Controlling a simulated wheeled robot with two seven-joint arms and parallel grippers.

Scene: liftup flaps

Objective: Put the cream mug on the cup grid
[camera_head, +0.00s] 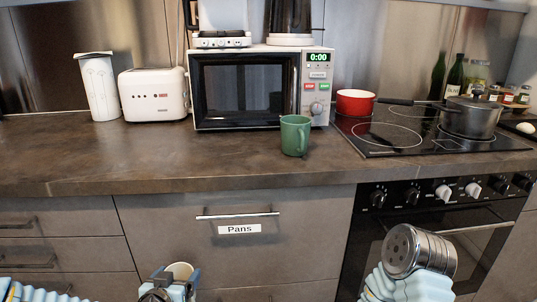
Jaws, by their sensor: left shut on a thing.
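The cream mug (180,270) shows at the bottom edge, left of centre, in front of the drawers and below counter height. My left gripper (168,286) is shut on it, and its fingers hide part of the mug. Only the mug's upper part and open rim show. A white machine (221,39) with a low slatted-looking base stands on top of the microwave; its upper part is cut off. I cannot tell for sure whether that base is the cup grid. My right gripper is not in view.
The microwave (250,88) stands at the back of the counter (190,165). A green mug (294,135) stands in front of it. A white toaster (153,95) is to the left. A red pan (355,102) and grey pot (470,117) are on the hob. The front left counter is clear.

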